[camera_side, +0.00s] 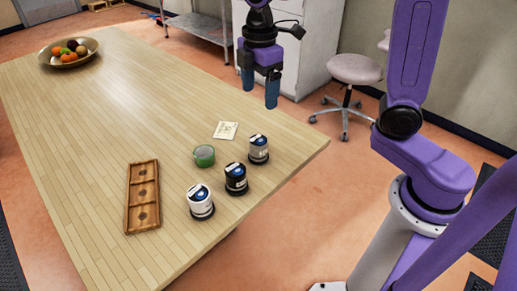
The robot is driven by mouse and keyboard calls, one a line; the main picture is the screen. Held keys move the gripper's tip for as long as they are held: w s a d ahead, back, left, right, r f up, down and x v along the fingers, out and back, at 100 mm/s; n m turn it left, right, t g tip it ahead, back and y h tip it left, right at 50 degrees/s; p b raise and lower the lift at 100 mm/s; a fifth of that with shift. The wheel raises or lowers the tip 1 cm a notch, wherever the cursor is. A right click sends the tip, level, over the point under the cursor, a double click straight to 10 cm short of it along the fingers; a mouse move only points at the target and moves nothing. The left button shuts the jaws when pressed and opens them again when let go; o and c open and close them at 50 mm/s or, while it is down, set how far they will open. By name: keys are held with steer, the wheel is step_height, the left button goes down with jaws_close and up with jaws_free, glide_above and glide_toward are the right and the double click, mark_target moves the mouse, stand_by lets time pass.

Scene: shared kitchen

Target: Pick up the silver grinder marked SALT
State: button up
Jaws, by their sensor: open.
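Three short grinders with blue and black tops stand upright near the table's right end. One is grey-silver (259,154), one is black (236,183), and one is pale, whitish silver (200,208). The lettering on them is too small to read, so I cannot tell which is marked SALT. My gripper (260,91) points down with its two blue fingers apart and nothing between them. It is in the air, higher in the picture than the grinders and apart from them.
The wooden table (100,110) carries a green cup (204,156) close to the grinders, a small card (226,130), a wooden tray with three recesses (129,196), and a fruit bowl (50,62) at the far left. A stool (355,70) stands on the floor behind.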

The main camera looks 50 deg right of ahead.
mark_target(259, 138)
step_height(259, 138, down, 12)
steer(key=shift+r, duration=0.15)
steer(key=shift+s+a+f, duration=0.1)
steer(key=shift+f, duration=2.55)
steer(key=c, duration=1.4)
steer(key=shift+o, duration=0.2)
steer(key=shift+r, duration=0.1)
steer(key=shift+r, duration=0.35)
step_height(259, 138, up, 2)
steer(key=s+d+r, duration=0.3)
steer(key=s+r, duration=0.7)
steer(key=s, duration=0.3)
steer(key=shift+s+d, duration=0.2)
steer(key=shift+s, duration=0.05)
